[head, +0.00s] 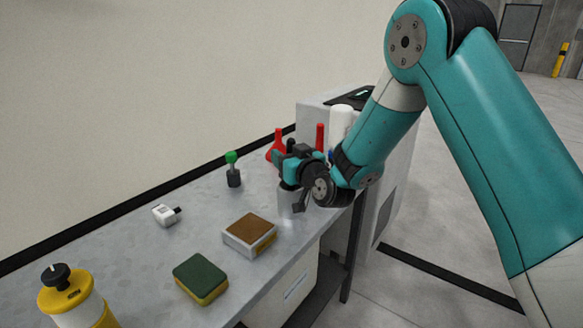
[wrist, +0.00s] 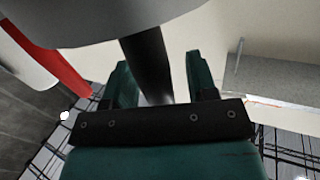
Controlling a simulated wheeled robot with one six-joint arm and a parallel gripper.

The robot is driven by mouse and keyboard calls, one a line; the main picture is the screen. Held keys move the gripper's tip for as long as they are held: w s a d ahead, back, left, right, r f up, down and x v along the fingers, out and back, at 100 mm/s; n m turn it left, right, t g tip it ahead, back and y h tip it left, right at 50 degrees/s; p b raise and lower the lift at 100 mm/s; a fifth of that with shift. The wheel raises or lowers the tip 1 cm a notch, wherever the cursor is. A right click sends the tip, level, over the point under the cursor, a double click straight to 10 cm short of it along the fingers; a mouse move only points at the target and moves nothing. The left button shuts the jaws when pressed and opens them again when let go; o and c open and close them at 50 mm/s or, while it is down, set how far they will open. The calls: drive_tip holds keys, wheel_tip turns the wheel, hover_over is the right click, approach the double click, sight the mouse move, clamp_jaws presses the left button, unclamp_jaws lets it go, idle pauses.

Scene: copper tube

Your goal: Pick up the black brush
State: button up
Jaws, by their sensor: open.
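My gripper (head: 288,172) is over the workbench, just above a grey cup (head: 286,202). In the wrist view, its two teal fingers (wrist: 157,72) are apart. A black bar (wrist: 148,62), which looks like the handle of the black brush, runs between them, with a gap visible on its right side. I cannot tell whether either finger touches it. Its upper end is hidden behind a large grey rounded shape (wrist: 110,18). In the head view I cannot make out the brush, as my gripper covers that spot.
A red bottle (head: 277,148) and a red tool (head: 320,137) stand behind my gripper. A brown-topped block (head: 249,230), green and yellow sponge (head: 201,275), white item (head: 165,214), green-knobbed stand (head: 233,172) and yellow bottle (head: 72,297) stand apart on the bench (head: 120,258).

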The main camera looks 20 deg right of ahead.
drive_tip(key=shift+w, duration=0.1)
clamp_jaws()
